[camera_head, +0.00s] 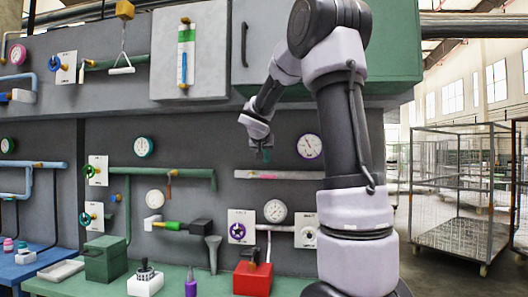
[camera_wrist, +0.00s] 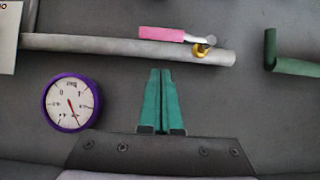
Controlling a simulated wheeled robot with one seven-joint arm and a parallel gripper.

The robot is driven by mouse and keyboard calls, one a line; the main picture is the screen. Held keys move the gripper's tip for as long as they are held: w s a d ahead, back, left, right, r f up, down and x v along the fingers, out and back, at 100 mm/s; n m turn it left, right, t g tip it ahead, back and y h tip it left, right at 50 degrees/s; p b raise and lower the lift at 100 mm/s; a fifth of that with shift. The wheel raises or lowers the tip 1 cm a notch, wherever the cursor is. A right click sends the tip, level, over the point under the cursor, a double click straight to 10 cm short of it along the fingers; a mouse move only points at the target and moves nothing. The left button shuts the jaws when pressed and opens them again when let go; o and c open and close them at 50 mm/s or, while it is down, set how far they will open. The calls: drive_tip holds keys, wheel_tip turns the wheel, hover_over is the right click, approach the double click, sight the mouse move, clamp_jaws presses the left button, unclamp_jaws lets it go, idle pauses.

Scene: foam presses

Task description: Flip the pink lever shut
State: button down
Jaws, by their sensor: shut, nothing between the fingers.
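The pink lever (camera_wrist: 161,33) has a pink grip on a short metal arm, joined to a brass fitting (camera_wrist: 203,50) near the end of a grey pipe (camera_wrist: 120,47). In the wrist view its grip lies along the pipe, nearly parallel to it. In the head view the lever (camera_head: 268,177) is a small pink strip on the pipe (camera_head: 300,175). My gripper (camera_wrist: 162,72) is shut and empty, its teal fingers pointing toward the lever with a visible gap between in the picture. In the head view my gripper (camera_head: 266,155) is small and appears just above the pipe.
A purple-rimmed gauge (camera_wrist: 71,103) is beside my fingers; it also shows in the head view (camera_head: 309,146). A green pipe end (camera_wrist: 285,66) lies at the wrist view's right. A red box (camera_head: 252,279) and a grey funnel (camera_head: 213,250) stand on the green bench below.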

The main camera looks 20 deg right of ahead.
sight(263, 176)
drive_tip(key=f, duration=0.1)
drive_tip(key=w+f, duration=0.1)
drive_tip(key=f, duration=0.1)
drive_tip(key=d+f, duration=0.1)
drive_tip(key=shift+w+f, duration=0.15)
drive_tip(key=shift+f, duration=0.1)
